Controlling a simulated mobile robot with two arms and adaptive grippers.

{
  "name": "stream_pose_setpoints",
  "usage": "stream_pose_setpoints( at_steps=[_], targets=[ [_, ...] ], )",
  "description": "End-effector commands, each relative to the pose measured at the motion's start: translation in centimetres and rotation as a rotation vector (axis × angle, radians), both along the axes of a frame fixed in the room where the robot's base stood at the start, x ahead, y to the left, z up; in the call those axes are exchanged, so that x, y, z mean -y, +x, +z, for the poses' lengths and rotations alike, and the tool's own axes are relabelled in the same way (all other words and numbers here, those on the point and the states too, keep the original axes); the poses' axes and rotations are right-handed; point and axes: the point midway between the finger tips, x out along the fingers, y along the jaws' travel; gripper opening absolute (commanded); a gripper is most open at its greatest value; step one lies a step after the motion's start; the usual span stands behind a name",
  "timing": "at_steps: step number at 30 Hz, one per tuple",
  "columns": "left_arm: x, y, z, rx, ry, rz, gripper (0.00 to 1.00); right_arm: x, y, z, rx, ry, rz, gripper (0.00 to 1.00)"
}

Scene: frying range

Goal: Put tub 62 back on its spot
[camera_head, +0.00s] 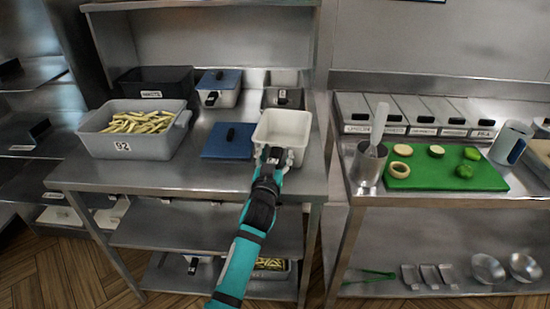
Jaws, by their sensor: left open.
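A small cream-white open tub (284,127) stands at the front right of the left steel table and looks empty. No number is readable on it, and its front wall is partly hidden by my gripper. My left gripper (274,155) is open at the tub's front side, with its fingers at the front rim; whether they touch cannot be told. A larger grey tub marked 92 (160,152) holds fries at the left of the same table. No label reading 62 is visible. My right gripper is not in view.
A blue lid (222,150) lies left of the white tub. A blue-lidded white tub (223,99) and a black bin (150,77) stand behind. On the right counter are a green cutting board (450,179) and a steel container (366,170). The table's front strip is clear.

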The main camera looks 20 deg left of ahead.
Motion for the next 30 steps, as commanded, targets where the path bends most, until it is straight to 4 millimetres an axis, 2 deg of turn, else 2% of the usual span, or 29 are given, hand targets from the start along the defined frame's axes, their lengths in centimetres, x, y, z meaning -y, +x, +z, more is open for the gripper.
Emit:
stream_pose_setpoints(
  at_steps=[5,18,24,28,30],
  targets=[
    [0.2,-1.5,-0.1,-0.001,0.000,0.000,0.60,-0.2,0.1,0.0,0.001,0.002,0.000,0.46],
    [1.5,-10.1,-0.2,-0.002,-0.002,-0.001,0.60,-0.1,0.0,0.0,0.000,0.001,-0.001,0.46],
    [1.7,-11.7,-0.1,0.001,0.000,0.000,0.60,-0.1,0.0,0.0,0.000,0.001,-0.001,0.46],
    [1.8,-11.9,-0.2,-0.001,0.001,-0.001,0.60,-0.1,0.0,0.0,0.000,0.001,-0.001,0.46],
    [2.0,-11.8,-1.1,-0.018,0.003,-0.008,0.60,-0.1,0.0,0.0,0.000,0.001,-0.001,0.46]
  ],
)
